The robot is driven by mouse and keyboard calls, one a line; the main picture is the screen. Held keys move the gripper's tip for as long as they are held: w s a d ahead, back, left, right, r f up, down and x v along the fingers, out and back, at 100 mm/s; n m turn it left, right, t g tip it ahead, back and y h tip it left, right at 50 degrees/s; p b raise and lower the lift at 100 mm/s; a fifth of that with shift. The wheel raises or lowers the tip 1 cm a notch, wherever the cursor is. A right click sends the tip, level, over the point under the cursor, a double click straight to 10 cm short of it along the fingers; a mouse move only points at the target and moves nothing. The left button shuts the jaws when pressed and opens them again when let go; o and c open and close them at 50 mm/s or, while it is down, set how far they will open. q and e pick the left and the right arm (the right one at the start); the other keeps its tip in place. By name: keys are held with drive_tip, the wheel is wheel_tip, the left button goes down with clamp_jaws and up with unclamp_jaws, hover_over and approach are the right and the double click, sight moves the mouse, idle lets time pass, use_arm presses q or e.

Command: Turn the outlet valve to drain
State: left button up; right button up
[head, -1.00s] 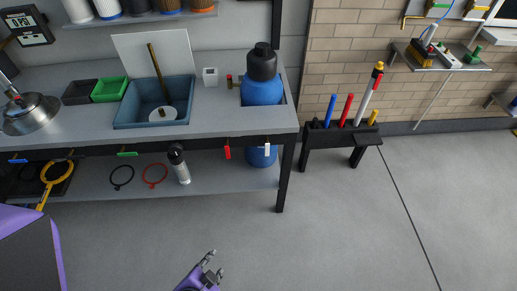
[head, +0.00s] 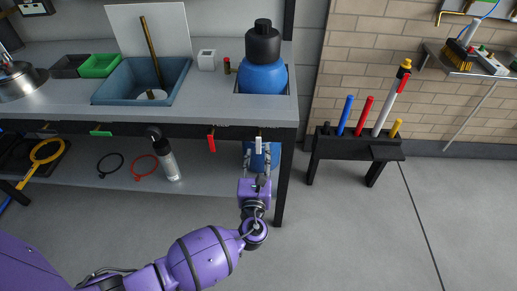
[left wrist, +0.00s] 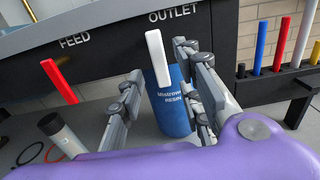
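The outlet valve is a white lever (head: 259,145) under the bench's front edge, below the label OUTLET in the left wrist view, where the lever (left wrist: 157,54) stands nearly upright in the picture, slightly tilted. My left gripper (head: 258,160) is just in front of and below it. In the left wrist view the open fingers (left wrist: 160,85) are spread either side of the lever, with no clear contact. The red feed lever (left wrist: 60,82) is to the left, under the label FEED; it also shows in the head view (head: 211,142). My right gripper is not in view.
A blue resin vessel (head: 262,78) stands in the bench, its lower part (left wrist: 172,108) behind the lever. A black bench leg (head: 283,190) is close right of my gripper. A clear bottle (head: 168,163) stands on the lower shelf. A rack (head: 355,148) of coloured tubes stands right.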

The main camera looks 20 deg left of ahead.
sight(258, 149)
use_arm(q)
drive_tip(key=shift+x, duration=2.25)
drive_tip(key=shift+c, duration=0.5)
drive_tip(key=shift+f, duration=0.1)
clamp_jaws()
